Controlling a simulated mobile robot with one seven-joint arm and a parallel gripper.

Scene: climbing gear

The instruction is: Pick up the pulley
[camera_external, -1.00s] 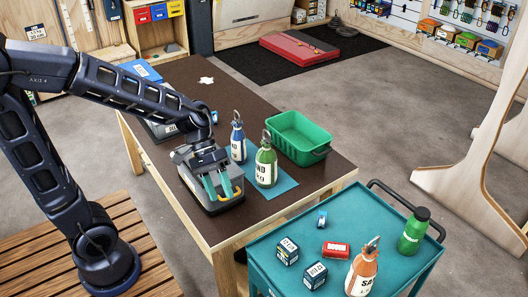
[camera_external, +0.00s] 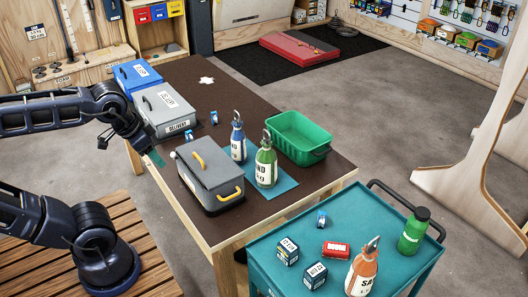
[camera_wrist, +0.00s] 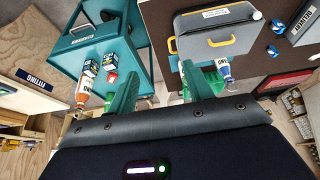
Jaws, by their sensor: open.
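Two small blue-and-white objects, which may be pulleys, lie on the brown table; one (camera_external: 214,117) is right of the grey delivery box and the other (camera_external: 190,135) is nearer. A similar one (camera_external: 321,219) sits on the teal cart. I cannot tell for sure which is the pulley. In the wrist view small blue pieces (camera_wrist: 273,51) show beside a grey box. My gripper (camera_external: 155,158) is off the table's left edge, above the floor, apart from all of them. Its teal fingers (camera_wrist: 157,85) are spread and empty in the wrist view.
A grey box with yellow handles (camera_external: 210,172) stands shut on the table, near the blue bottle (camera_external: 238,140), green bottle (camera_external: 266,163) and green bin (camera_external: 297,137). The grey delivery box (camera_external: 163,108) and blue box (camera_external: 137,74) stand behind. The teal cart (camera_external: 345,280) holds several items.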

